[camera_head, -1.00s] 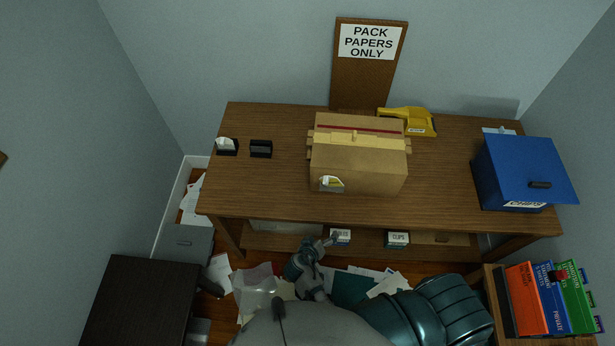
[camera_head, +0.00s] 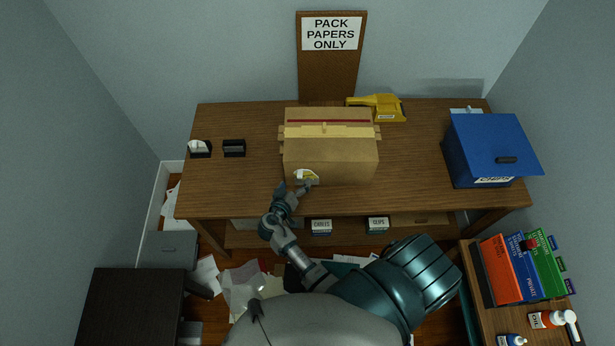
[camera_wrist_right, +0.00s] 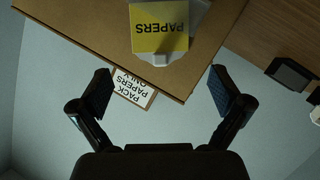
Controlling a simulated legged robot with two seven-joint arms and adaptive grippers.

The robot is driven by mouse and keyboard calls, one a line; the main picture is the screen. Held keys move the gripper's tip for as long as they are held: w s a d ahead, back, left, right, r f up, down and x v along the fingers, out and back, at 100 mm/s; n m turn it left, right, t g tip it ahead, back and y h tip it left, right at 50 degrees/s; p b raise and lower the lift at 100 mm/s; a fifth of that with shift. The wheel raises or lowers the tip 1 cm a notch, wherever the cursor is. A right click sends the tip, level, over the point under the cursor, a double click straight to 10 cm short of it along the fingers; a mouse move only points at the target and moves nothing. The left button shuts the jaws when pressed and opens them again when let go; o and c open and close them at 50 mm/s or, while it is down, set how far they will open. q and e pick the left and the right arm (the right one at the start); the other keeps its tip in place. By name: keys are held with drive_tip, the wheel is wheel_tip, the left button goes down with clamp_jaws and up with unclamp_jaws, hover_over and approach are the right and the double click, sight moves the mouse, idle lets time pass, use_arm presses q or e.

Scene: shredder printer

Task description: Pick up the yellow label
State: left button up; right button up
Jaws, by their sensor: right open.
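The yellow label (camera_wrist_right: 160,28), printed PAPERS, sits on a small white piece (camera_wrist_right: 163,58) at the front of the cardboard box (camera_head: 332,165). In the head view the label (camera_head: 302,176) is small, at the box's lower left front, close to the gripper. My right gripper (camera_head: 296,187) is in front of that corner of the box. In the wrist view my right gripper (camera_wrist_right: 160,92) is open and empty, its fingers spread wide. The label lies above the gap between the fingertips, apart from both. My left gripper is not in view.
The box stands on a wooden desk (camera_head: 420,185). A yellow tape dispenser (camera_head: 380,107) is behind it, a blue bin (camera_head: 490,150) to the right, and two small black holders (camera_head: 234,147) to the left. A PACK PAPERS ONLY board (camera_head: 331,75) leans behind.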

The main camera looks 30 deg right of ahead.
sight(298, 178)
drive_tip(key=shift+w+d+f, duration=0.25)
drive_tip(key=shift+d, duration=0.2)
drive_tip(key=x, duration=0.3)
drive_tip(key=shift+w+a+f+b, duration=0.1)
drive_tip(key=shift+a+b, duration=0.05)
drive_tip(key=shift+b, duration=0.2)
drive_tip(key=shift+w+f, duration=0.1)
drive_tip(key=shift+w, duration=0.1)
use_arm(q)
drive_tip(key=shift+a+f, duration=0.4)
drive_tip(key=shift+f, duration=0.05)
use_arm(e)
drive_tip(key=shift+d, duration=0.25)
drive_tip(key=shift+d, duration=0.25)
drive_tip(key=c, duration=0.8)
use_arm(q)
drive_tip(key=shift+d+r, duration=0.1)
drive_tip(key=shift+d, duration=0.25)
use_arm(e)
drive_tip(key=shift+c, duration=0.6)
